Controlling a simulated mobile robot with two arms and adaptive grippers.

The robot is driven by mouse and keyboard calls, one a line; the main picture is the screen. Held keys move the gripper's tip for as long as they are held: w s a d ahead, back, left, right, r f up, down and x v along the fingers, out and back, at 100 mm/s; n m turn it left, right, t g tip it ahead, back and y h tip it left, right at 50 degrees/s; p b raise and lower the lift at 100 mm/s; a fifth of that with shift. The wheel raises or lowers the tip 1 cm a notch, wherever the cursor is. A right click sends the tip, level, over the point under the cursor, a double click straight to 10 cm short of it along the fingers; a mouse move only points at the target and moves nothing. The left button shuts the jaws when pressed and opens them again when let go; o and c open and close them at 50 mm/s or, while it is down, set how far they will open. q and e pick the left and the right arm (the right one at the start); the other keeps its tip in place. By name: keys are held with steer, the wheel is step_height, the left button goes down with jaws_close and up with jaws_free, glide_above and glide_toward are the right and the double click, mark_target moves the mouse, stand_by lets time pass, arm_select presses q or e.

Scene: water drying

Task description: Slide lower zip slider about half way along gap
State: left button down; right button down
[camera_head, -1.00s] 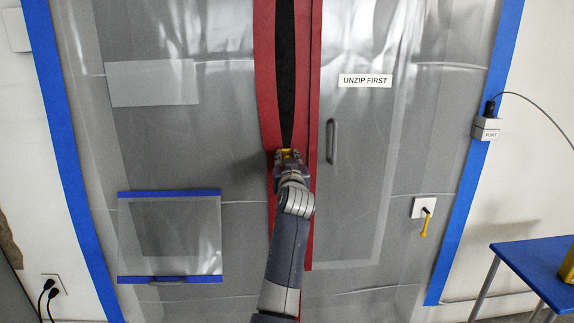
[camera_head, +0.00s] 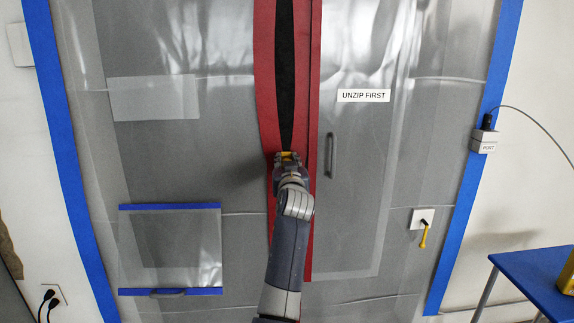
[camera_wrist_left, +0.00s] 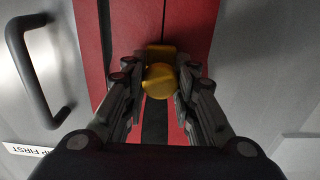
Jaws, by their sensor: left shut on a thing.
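A red zip strip (camera_head: 266,75) runs down the middle of a grey plastic sheet. A long dark gap (camera_head: 286,70) is open in it and narrows downward to my left gripper. My left gripper (camera_head: 287,157) is at the gap's lower end, shut on the yellow zip slider (camera_head: 288,153). In the left wrist view the round yellow slider (camera_wrist_left: 160,80) sits between the fingertips of the gripper (camera_wrist_left: 160,85), against the red strip (camera_wrist_left: 187,25). My right gripper is not in view.
A door handle (camera_head: 331,155) and an "UNZIP FIRST" label (camera_head: 363,96) are right of the zip. A blue-taped flap (camera_head: 170,207) is lower left. A yellow-handled switch (camera_head: 423,235), a port box (camera_head: 485,142) with a cable and a blue table (camera_head: 535,282) are at the right.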

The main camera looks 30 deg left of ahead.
arm_select(q)
steer(key=c, duration=1.3)
jaws_free()
steer(key=shift+s, duration=0.1)
steer(key=shift+s+d+f, duration=0.1)
steer(key=shift+s+d, duration=0.1)
steer(key=v, duration=0.6)
steer(key=shift+s+d, duration=0.15)
steer(key=shift+s, duration=0.2)
